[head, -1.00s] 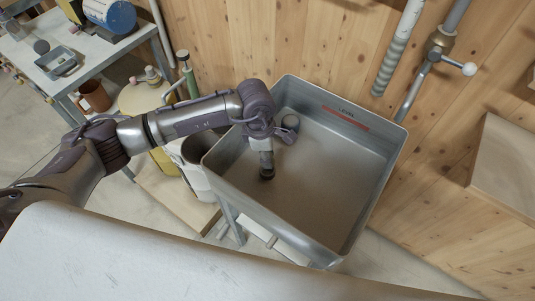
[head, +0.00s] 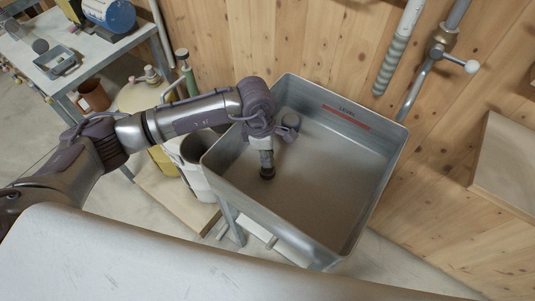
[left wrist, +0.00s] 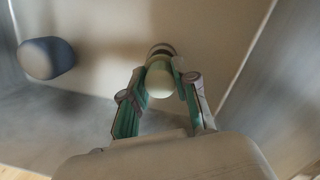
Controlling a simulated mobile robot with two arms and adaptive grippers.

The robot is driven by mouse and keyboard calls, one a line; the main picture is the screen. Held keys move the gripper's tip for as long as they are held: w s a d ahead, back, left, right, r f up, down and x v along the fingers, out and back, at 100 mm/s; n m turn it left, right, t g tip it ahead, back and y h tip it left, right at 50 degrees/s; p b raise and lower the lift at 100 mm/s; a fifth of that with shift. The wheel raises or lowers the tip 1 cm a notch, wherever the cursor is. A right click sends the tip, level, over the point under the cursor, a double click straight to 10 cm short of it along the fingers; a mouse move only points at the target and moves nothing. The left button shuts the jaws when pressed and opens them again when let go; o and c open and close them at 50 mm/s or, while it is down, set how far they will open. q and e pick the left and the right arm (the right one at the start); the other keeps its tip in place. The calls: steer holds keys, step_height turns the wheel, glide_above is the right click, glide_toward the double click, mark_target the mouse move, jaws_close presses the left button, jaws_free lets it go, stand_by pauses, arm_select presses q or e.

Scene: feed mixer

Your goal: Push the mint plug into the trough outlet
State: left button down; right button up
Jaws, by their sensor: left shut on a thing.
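The metal trough (head: 325,185) stands in the middle of the head view, with a red LEVEL mark on its back wall. My left gripper (head: 267,171) reaches down inside it, near its left side. In the left wrist view my left gripper (left wrist: 169,82) is shut on the pale mint plug (left wrist: 158,82). Just beyond the plug is a round, dark-edged ring (left wrist: 162,49), which looks like the trough outlet. The plug overlaps the ring in the picture; I cannot tell how deep it sits. In the head view the gripper hides the plug. My right gripper is not in view.
A blue-grey rounded thing (left wrist: 47,58) is to the left in the left wrist view. A pipe with a lever valve (head: 440,45) is on the wooden wall behind the trough. A white bucket (head: 190,165) stands close to the trough's left wall. The trough's right half is clear.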

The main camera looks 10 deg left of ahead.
arm_select(q)
steer(key=shift+f, duration=0.15)
steer(key=shift+f+b, duration=0.35)
steer(key=shift+b, duration=0.1)
steer(key=shift+f+b, duration=1.35)
steer(key=shift+f, duration=0.05)
steer(key=c, duration=0.8)
jaws_free()
steer(key=shift+r, duration=0.1)
step_height(320, 180, up, 12)
steer(key=a, duration=0.1)
steer(key=shift+s+a, duration=0.15)
steer(key=shift+a, duration=0.1)
